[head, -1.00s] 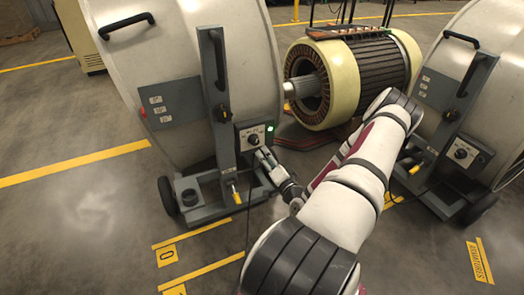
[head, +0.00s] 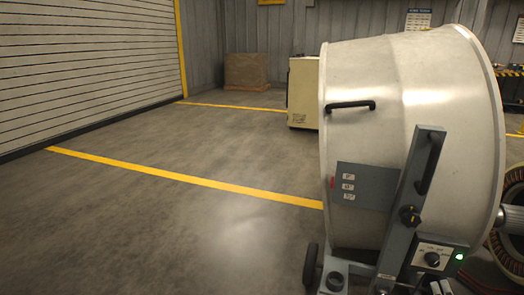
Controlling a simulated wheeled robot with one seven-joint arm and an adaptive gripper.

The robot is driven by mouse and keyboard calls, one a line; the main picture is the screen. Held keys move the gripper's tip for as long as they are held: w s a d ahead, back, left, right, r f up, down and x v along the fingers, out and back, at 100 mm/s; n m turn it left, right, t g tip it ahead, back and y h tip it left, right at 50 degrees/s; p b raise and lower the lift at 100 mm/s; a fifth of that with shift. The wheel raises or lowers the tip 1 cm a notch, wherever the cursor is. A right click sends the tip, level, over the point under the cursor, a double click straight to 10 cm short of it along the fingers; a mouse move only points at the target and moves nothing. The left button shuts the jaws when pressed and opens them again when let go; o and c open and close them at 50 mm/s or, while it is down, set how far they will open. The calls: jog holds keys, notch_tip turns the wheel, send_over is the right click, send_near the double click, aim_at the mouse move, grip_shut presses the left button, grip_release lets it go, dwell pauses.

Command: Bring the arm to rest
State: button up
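In the head view only a small pale part at the bottom edge, just below the control box, looks like the tip of my gripper (head: 441,288). The rest of my gripper and my arm are outside the picture. Whether the fingers are open or shut does not show. The control box (head: 455,246) has a dark round knob (head: 432,259) and a lit green lamp (head: 459,256). It sits low on the grey upright of a large pale drum-shaped housing (head: 370,125).
The housing stands at the right, with a black wheel (head: 311,264) at its lower left. A copper-wound part (head: 511,235) shows at the right edge. A cream cabinet (head: 303,92) and a brown crate (head: 247,71) stand behind. Open floor (head: 150,230) lies left, before a roller door (head: 80,65).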

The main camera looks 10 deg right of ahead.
jog(key=w+a+r+n+g+y, duration=0.5)
jog(key=w+a+n+g+y, duration=0.1)
jog(key=w+n, duration=0.35)
jog(key=s+a+r+n+g, duration=0.1)
jog(key=a+r+n+g, duration=0.1)
jog(key=a+r, duration=0.4)
jog(key=s+a+r+n+g, duration=0.1)
jog(key=a+r+n+g, duration=0.2)
jog(key=r, duration=0.5)
jog(key=s+a+r+g, duration=0.1)
jog(key=s+a+r, duration=0.4)
jog(key=a, duration=0.2)
jog(key=s+a+r+g, duration=0.1)
jog(key=s+a+r, duration=0.4)
jog(key=a, duration=0.2)
jog(key=s+a+r+n+g+y, duration=0.1)
jog(key=s+a+r, duration=0.1)
jog(key=s+a, duration=0.5)
jog(key=s+a+r+n+g+y, duration=0.15)
jog(key=s+a, duration=0.25)
jog(key=s, duration=0.5)
notch_tip(320, 180, up, 35)
jog(key=t+p, duration=0.4)
jog(key=p, duration=2.9)
jog(key=shift+d+n, duration=0.15)
jog(key=shift+n, duration=0.15)
